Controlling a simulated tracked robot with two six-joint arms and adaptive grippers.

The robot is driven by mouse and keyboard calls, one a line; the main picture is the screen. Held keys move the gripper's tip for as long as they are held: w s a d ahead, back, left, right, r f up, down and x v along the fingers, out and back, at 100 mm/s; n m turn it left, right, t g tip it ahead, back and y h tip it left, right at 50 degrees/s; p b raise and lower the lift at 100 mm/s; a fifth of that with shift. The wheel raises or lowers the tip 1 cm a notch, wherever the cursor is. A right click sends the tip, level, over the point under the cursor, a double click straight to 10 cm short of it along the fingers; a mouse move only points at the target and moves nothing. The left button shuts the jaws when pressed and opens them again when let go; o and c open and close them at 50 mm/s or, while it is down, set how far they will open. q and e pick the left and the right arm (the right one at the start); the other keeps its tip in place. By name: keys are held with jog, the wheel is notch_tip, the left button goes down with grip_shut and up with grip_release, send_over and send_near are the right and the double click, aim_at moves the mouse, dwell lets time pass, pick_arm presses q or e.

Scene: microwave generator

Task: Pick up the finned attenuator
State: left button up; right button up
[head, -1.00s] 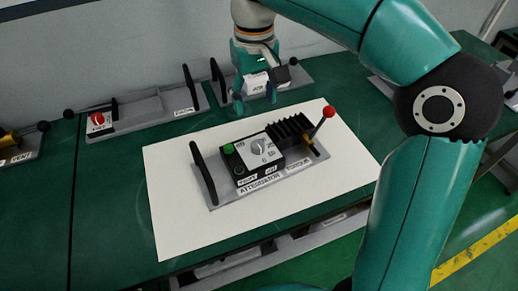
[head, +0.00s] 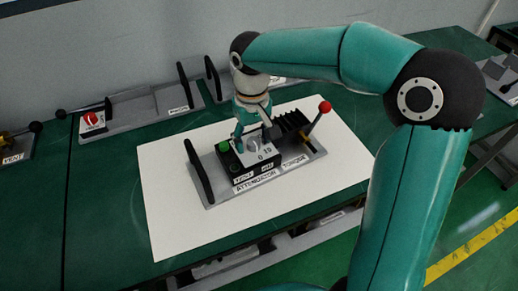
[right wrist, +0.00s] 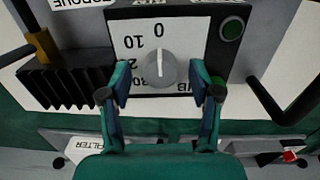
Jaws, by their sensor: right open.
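The finned attenuator (head: 246,178) is a black box with a white 0-10 dial face, a grey knob (right wrist: 160,68), a green button and black fins (head: 292,121). It sits in a grey tray (head: 215,190) labelled ATTENUATOR and TORQUE. My right gripper (head: 254,138) is open over the box, pointing down. In the right wrist view its fingers (right wrist: 160,80) lie on either side of the knob, over the dial face. I cannot tell whether they touch anything. My left gripper is out of view.
The tray lies on a white sheet (head: 175,225) on the green table. It has a black handle (head: 200,172) at its left and a red-knobbed lever (head: 320,115) at its right. Other grey trays (head: 140,108) stand along the wall. The sheet's front is clear.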

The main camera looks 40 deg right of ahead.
jog(key=shift+f, duration=0.25)
jog(key=shift+s+a, duration=0.1)
grip_shut()
dwell(0.4)
